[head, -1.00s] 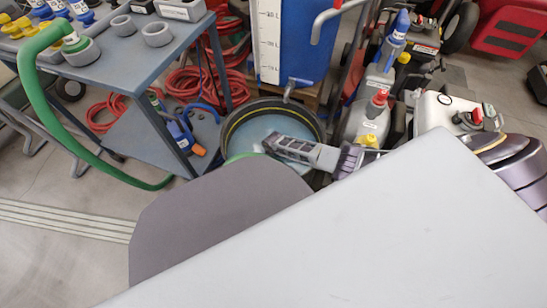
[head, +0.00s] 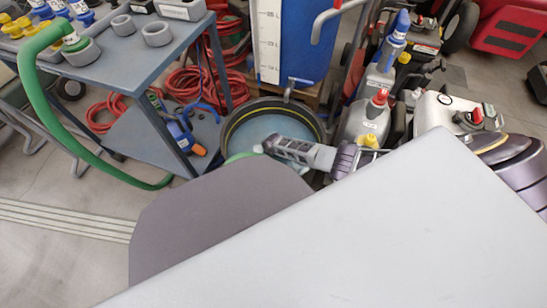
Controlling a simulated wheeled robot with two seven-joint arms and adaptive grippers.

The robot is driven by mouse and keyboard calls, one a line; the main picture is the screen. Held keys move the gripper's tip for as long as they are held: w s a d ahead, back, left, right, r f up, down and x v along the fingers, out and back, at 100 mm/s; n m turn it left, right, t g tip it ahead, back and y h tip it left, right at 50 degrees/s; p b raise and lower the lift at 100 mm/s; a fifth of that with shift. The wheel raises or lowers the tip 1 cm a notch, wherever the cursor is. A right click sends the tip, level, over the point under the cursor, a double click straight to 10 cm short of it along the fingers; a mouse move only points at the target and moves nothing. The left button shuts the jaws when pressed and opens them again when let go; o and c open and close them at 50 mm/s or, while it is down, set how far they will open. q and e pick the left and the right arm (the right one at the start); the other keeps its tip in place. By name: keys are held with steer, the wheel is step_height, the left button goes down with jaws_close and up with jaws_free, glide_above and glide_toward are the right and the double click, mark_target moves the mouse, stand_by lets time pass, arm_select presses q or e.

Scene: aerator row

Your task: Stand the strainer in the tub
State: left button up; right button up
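The tub (head: 233,118) is a round black vessel with a yellow line inside its rim and pale bluish water in it. It stands on the floor below a blue drum. My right gripper (head: 264,147) comes in from the right, over the tub's near part, pointing left. Its fingertips are small and partly hidden, so I cannot tell whether they are open or shut. A small pale thing shows at the fingertips; I cannot tell whether it is the strainer. A green hose (head: 100,163) runs from the bench to the tub's near left. My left gripper is not in view.
A blue-grey bench (head: 120,65) with grey rings and bottles stands at left. The blue drum (head: 305,45) with a white scale and a tap is behind the tub. Red hoses lie between. Machines and bottles crowd the right side. Large plain panels hide the foreground.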

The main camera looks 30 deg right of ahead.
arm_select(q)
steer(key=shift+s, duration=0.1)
arm_select(e)
steer(key=o, duration=1)
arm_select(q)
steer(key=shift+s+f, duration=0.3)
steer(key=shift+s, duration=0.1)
arm_select(e)
steer(key=o, duration=0.3)
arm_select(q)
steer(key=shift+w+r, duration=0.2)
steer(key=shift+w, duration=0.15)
arm_select(e)
steer(key=shift+r, duration=0.15)
steer(key=shift+d+r, duration=0.1)
steer(key=shift+r, duration=5.75)
